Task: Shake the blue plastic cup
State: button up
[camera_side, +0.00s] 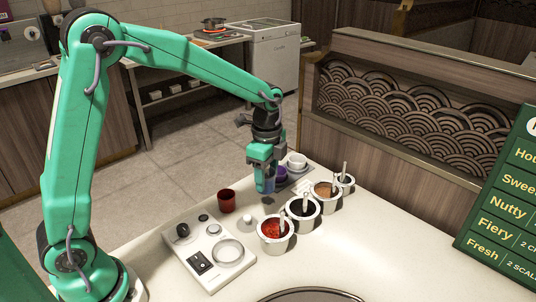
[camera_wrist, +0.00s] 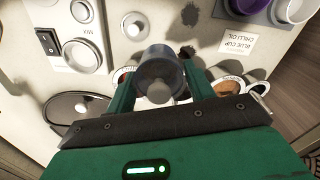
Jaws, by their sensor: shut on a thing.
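The blue plastic cup (camera_side: 266,185) is between the fingers of my gripper (camera_side: 266,165), in the side view. It looks upright and held a little above the counter. In the wrist view, my gripper (camera_wrist: 160,85) has a finger on each side of the cup (camera_wrist: 161,58), which looks grey-blue there. A pale round shape shows within the cup's outline; I cannot tell what it is. My gripper is shut on the cup.
A purple cup (camera_side: 281,173) and a white cup (camera_side: 297,160) stand just behind. A red cup (camera_side: 227,201) is left. Several sauce wells, one with red sauce (camera_side: 273,229), line the right. A control panel (camera_side: 211,250) lies front left.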

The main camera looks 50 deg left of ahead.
jog(key=shift+o, duration=0.8)
jog(key=shift+c, duration=0.7)
jog(key=shift+r, duration=3.1)
jog(key=shift+s+d, duration=0.1)
jog(key=shift+d, duration=1.05)
jog(key=shift+a, duration=2.3)
